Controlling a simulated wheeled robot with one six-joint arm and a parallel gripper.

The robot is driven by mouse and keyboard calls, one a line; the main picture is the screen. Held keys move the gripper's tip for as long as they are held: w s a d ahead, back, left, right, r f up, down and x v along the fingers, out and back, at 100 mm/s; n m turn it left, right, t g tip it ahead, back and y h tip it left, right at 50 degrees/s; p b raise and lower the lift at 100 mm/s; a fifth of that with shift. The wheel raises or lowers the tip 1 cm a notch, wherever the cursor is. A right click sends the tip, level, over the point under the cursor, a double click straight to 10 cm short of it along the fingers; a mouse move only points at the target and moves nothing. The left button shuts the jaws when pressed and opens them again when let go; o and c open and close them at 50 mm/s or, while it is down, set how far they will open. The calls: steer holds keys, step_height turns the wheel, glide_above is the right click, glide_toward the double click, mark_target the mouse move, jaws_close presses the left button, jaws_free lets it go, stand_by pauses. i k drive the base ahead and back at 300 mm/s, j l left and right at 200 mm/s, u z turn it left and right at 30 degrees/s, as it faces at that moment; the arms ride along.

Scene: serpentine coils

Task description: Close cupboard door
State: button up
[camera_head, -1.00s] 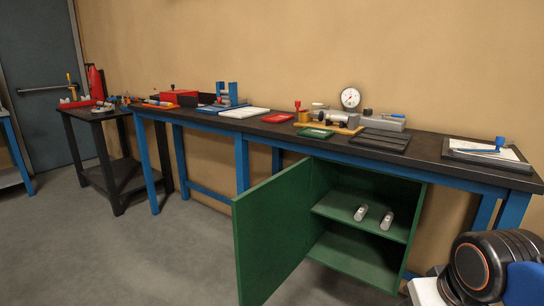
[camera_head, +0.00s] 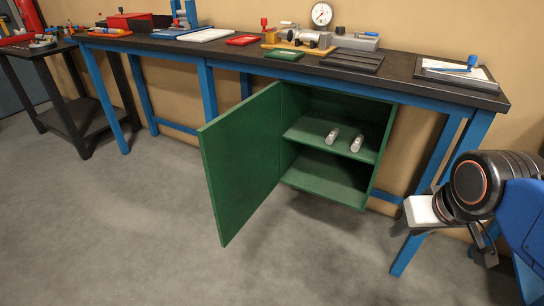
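The green cupboard (camera_head: 376,150) hangs under the black bench top with its front open. Its green door (camera_head: 243,165) is hinged on the left side and stands wide open, swung out toward me. Two grey metal cylinders (camera_head: 333,136) (camera_head: 357,143) lie on the cupboard's middle shelf. Parts of my arm (camera_head: 480,186) show at the right edge, well apart from the door.
The blue-legged bench (camera_head: 300,66) carries a dial gauge (camera_head: 321,14), trays and a clipboard (camera_head: 458,69). A darker side table (camera_head: 60,85) stands at the left. The grey floor (camera_head: 140,230) before the door is clear.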

mark_target(240, 147)
steer(key=i+j+z, duration=0.1)
steer(key=j+z, duration=0.25)
steer(key=j, duration=0.15)
steer(key=j+z, duration=0.4)
steer(key=j, duration=0.95)
steer(key=k+j+z, duration=0.15)
steer(key=j, duration=1.35)
steer(key=k+z, duration=0.25)
steer(key=k+l, duration=0.05)
